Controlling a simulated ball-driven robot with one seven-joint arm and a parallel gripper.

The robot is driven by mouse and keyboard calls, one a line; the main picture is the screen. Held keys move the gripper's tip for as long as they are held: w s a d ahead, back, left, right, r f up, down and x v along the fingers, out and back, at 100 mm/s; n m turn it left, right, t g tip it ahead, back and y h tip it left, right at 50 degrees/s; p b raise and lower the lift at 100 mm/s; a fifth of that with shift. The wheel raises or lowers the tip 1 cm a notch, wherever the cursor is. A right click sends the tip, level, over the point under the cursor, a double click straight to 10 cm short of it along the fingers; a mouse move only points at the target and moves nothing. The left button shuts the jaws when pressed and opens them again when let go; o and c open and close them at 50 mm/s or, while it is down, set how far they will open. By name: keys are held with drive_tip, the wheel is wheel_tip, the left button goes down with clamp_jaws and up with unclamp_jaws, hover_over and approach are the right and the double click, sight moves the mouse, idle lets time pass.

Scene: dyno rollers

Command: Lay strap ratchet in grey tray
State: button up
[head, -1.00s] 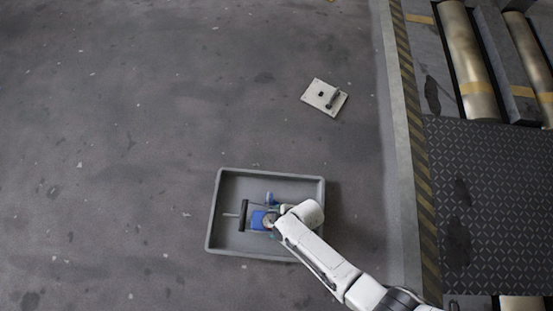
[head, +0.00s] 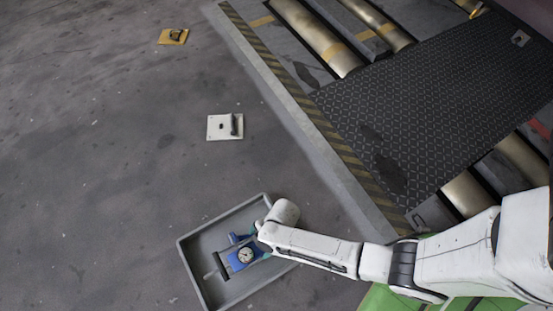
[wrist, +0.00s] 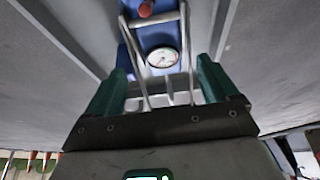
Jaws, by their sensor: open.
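The grey tray (head: 192,262) lies on the floor at the lower middle of the head view. A blue pump-like device (head: 240,258) with a round dial, metal frame and dark bar lies inside it. My gripper (wrist: 160,72) is open over this device. Its green fingers stand on either side of the metal frame in the wrist view, where the white dial (wrist: 162,57) shows between them. I cannot tell whether the fingers touch the frame. In the head view my wrist covers part of the tray's right side. I cannot pick out a strap ratchet with certainty.
A pale plate (head: 218,127) with an upright dark part lies on the floor beyond the tray. A yellow plate (head: 169,37) with a dark part lies farther off. A striped raised edge (head: 300,115) borders the roller bed (head: 318,37) and black tread plate (head: 420,110). Floor at left is clear.

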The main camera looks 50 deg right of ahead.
drive_tip(key=s+d+r+m+h, duration=0.2)
drive_tip(key=d+r+m, duration=0.5)
drive_tip(key=r, duration=0.6)
drive_tip(key=s+d+r+m+h, duration=0.2)
drive_tip(key=d+r+m, duration=0.5)
drive_tip(key=d+r, duration=0.5)
drive_tip(key=shift+s+r+m+g, duration=0.3)
drive_tip(key=shift+r, duration=0.55)
drive_tip(key=shift+s+a+r+h, duration=0.25)
drive_tip(key=shift+a+r+h, duration=0.05)
drive_tip(key=shift+a+r, duration=0.1)
drive_tip(key=shift+r, duration=0.1)
